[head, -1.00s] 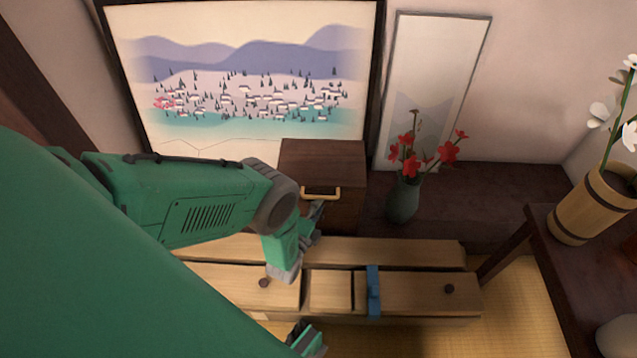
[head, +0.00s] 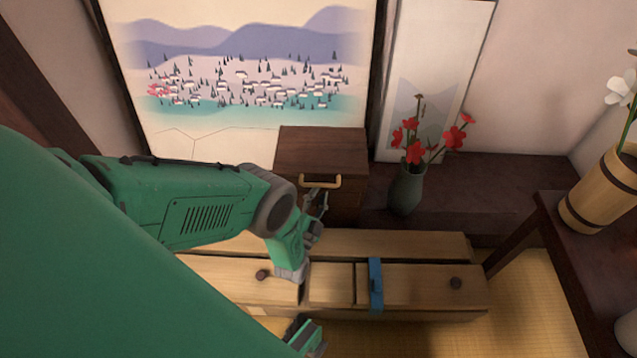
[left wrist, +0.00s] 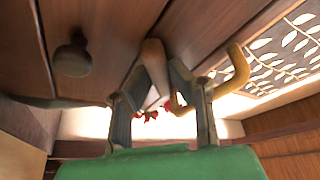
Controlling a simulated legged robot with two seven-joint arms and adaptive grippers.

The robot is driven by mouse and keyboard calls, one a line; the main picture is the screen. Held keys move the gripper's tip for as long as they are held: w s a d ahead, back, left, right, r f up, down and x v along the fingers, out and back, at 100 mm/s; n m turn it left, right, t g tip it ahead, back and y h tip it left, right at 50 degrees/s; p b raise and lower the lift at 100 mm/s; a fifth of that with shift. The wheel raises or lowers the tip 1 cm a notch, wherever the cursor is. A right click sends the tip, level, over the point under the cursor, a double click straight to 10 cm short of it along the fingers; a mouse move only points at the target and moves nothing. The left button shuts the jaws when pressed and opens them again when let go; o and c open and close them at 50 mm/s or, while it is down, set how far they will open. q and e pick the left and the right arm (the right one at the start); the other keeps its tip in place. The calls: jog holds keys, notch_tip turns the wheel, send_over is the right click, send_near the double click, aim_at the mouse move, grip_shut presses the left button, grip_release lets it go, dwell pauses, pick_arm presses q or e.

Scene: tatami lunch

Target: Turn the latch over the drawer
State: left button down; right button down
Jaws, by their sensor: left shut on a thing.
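A small dark wooden cabinet (head: 310,150) stands at the back, below the painting. A tan, bracket-shaped latch (head: 322,182) shows on its front. My left gripper (head: 318,203) is at the front of this cabinet, just below the top bar of the latch. In the left wrist view the two fingers (left wrist: 163,85) close on one leg of the tan latch (left wrist: 236,72); its other leg curves out free to the right. A dark round knob (left wrist: 73,57) sits on the wooden front to the left. The contact is partly hidden by the fingers.
A long low pale cabinet (head: 430,282) with dark knobs and a blue upright piece (head: 376,285) stands in front. A grey-green vase (head: 405,190) of red flowers is right of the dark cabinet. A wooden bucket (head: 598,192) stands on a dark table at right.

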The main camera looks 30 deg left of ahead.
pick_arm(q)
jog(key=n+y, duration=0.1)
jog(key=n, duration=0.1)
jog(key=n+y, duration=0.1)
jog(key=n, duration=0.3)
jog(key=shift+s+d+f+y, duration=0.15)
jog(key=shift+f+y, duration=0.15)
jog(key=shift+y, duration=0.1)
jog(key=shift+n+g+y, duration=0.3)
jog(key=shift+n+y, duration=1.1)
jog(key=shift+n, duration=1)
jog(key=shift+d+f+n, duration=0.1)
jog(key=shift+n, duration=0.3)
jog(key=c, duration=1.5)
grip_release()
jog(key=shift+w+r, duration=0.2)
jog(key=shift+w, duration=0.05)
